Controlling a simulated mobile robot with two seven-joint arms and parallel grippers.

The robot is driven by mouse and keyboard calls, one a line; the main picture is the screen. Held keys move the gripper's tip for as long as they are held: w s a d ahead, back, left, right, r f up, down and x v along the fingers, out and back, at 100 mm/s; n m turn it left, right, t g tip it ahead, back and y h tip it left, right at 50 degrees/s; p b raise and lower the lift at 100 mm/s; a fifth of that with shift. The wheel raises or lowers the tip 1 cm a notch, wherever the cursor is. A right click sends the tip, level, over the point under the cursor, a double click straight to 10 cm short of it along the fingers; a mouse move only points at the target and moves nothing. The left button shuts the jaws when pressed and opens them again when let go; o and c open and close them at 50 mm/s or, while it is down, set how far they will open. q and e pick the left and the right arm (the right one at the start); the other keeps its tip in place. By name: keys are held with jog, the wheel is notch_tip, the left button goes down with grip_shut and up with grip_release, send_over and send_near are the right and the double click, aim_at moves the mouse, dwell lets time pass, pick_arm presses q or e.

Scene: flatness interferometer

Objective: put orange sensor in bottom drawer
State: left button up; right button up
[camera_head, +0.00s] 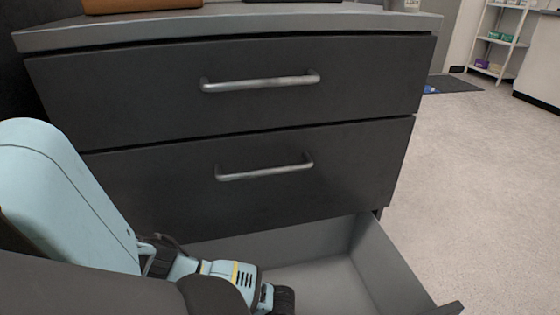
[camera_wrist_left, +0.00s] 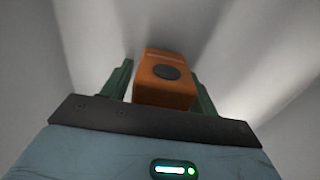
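The orange sensor (camera_wrist_left: 165,82) is a boxy orange block with a dark round spot on its face. In the head view my left gripper (camera_head: 278,298) reaches down into the open bottom drawer (camera_head: 385,262), and the sensor is hidden there. The wrist view shows pale grey surfaces around the sensor; I cannot tell whether it touches the drawer floor. My right gripper is not in view.
The dark cabinet's top drawer (camera_head: 330,100) and middle drawer (camera_head: 350,170) are shut, each with a metal handle. The bottom drawer's visible right part is empty. Open floor (camera_head: 480,180) lies to the right, with a white shelf (camera_head: 500,42) far back.

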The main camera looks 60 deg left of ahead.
pick_arm(q)
jog(key=shift+o, duration=0.6)
jog(key=shift+r, duration=0.25)
notch_tip(320, 180, up, 10)
jog(key=p, duration=0.6)
jog(key=shift+r, duration=0.8)
jog(key=shift+r+p, duration=0.15)
jog(key=shift+p, duration=0.15)
